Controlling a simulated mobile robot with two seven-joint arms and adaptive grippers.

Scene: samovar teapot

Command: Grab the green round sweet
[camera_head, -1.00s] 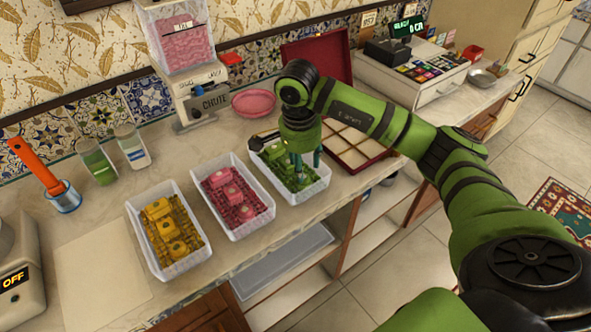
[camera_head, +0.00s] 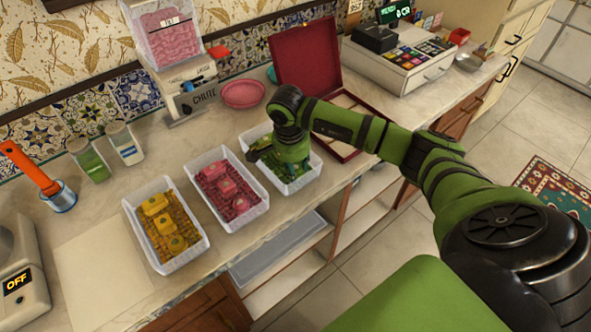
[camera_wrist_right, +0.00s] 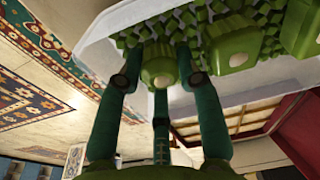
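A white tray (camera_head: 304,182) of green sweets stands on the counter, right of the pink and yellow trays. My right gripper (camera_head: 291,172) points down into it, and my arm hides part of the contents. In the right wrist view, the three dark green fingers of my right gripper (camera_wrist_right: 159,58) stand around a roundish green sweet (camera_wrist_right: 160,73) with a pale centre. The fingers look spread, with narrow gaps beside the sweet; contact is not clear. A squarer green sweet (camera_wrist_right: 230,48) lies beside it, and another green sweet (camera_wrist_right: 304,30) lies farther right. My left gripper is not in view.
The pink tray (camera_head: 236,220) stands close on the left, then the yellow tray (camera_head: 172,266). An open red box (camera_head: 306,55) stands behind the green tray. A dispenser (camera_head: 172,60) and pink bowl (camera_head: 243,94) are at the back. The counter's front edge is close.

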